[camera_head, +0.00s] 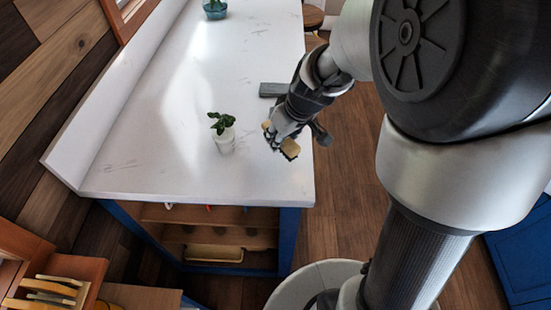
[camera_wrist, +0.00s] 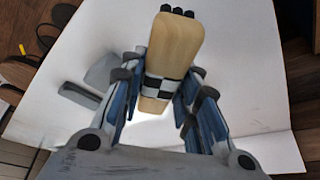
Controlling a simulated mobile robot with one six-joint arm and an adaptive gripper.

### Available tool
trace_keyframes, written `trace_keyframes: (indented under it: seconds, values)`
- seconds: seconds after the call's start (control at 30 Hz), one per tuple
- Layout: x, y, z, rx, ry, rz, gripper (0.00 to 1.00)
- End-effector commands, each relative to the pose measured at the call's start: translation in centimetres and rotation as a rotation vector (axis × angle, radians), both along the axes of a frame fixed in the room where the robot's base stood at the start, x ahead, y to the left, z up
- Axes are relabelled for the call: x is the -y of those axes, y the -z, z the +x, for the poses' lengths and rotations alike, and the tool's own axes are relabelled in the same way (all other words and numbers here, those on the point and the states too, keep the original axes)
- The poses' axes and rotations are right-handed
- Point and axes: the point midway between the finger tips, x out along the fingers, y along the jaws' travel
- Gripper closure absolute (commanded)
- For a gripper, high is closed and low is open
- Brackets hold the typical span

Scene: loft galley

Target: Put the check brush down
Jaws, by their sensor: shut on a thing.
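The check brush (camera_wrist: 172,50) has a pale wooden body, a black-and-white checkered band and dark bristle tufts at its far end. My gripper (camera_wrist: 165,95) is shut on it around the band, with a finger on each side. In the head view, part of the brush (camera_head: 290,149) shows at my gripper (camera_head: 278,136), over the right part of the white counter (camera_head: 180,110). I cannot tell whether the brush touches the counter. The fingers hide part of it.
A small potted plant (camera_head: 224,138) stands on the counter left of my gripper. A grey flat object (camera_head: 272,90) lies behind it near the right edge. A teal pot (camera_head: 214,9) stands at the far end. The counter between them is mostly clear. Open shelves (camera_head: 215,238) sit below.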

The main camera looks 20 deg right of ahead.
Motion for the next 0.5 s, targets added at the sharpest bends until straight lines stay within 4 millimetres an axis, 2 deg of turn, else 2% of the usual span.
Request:
trace_keyframes:
  seconds: [0.03,0.3,0.4,0.5]
  values:
    - [0.3,-1.8,0.0,0.005,-0.072,0.001,0.93]
    - [-0.6,-10.6,-0.9,0.007,-0.670,-0.002,0.93]
    - [-1.0,-12.5,-1.2,0.005,-0.810,-0.002,0.93]
    - [-1.3,-13.2,-1.4,0.003,-0.885,0.000,0.93]
